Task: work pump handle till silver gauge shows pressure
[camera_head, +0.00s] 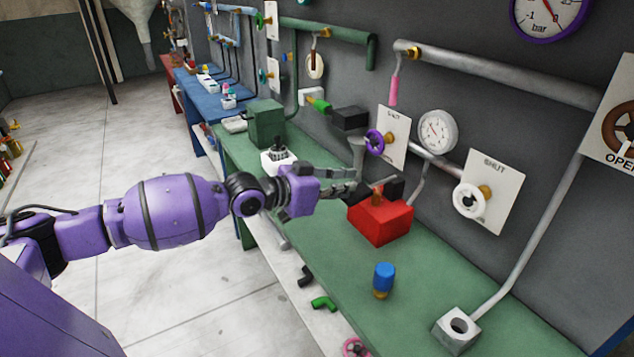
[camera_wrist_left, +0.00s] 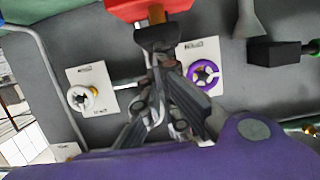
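The red pump box (camera_head: 381,221) stands on the green bench, with a brass post and a black handle (camera_head: 395,188) on top. The red box (camera_wrist_left: 125,8) and black handle (camera_wrist_left: 157,36) also show at the top of the left wrist view. My left gripper (camera_head: 358,186) is at the handle, its fingertips (camera_wrist_left: 166,62) close together beside it. I cannot tell whether they grip it. The silver-rimmed gauge (camera_head: 437,131) hangs on the wall behind the pump; its dial is too small to read surely. My right gripper is out of view.
A purple valve wheel (camera_head: 375,143) and a white one on a SHUT plate (camera_head: 495,190) are on the wall. A blue-topped cylinder (camera_head: 383,279) and a grey socket block (camera_head: 457,329) stand on the green bench (camera_head: 420,300). A purple-rimmed gauge (camera_head: 549,12) is higher up.

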